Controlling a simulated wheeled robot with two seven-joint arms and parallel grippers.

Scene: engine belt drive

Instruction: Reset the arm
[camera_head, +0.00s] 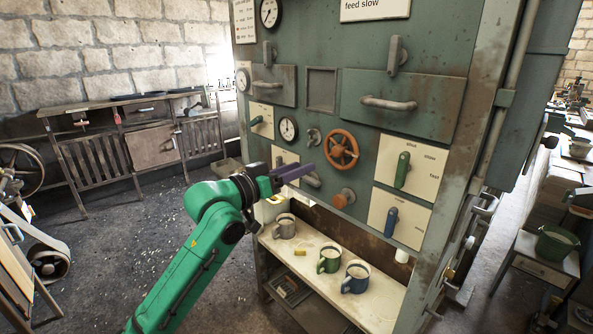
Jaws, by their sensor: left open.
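My left arm (207,240), green with black joints, reaches up from the bottom of the head view. Its gripper (300,172) is dark purple-grey and points right, in front of the lower left part of the green control panel (420,52). The gripper is open, with nothing seen between its fingers. It overlaps a cream plate and a grey handle behind it; whether it touches them I cannot tell. An orange handwheel (341,150) is just right of the fingertips. My right gripper is not in view.
Below the panel, a shelf (307,250) holds a grey mug (284,226), a green mug (329,259) and a blue mug (356,277). A green lever (402,170) and a blue lever (391,221) stick out at right. Open floor (125,245) lies left.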

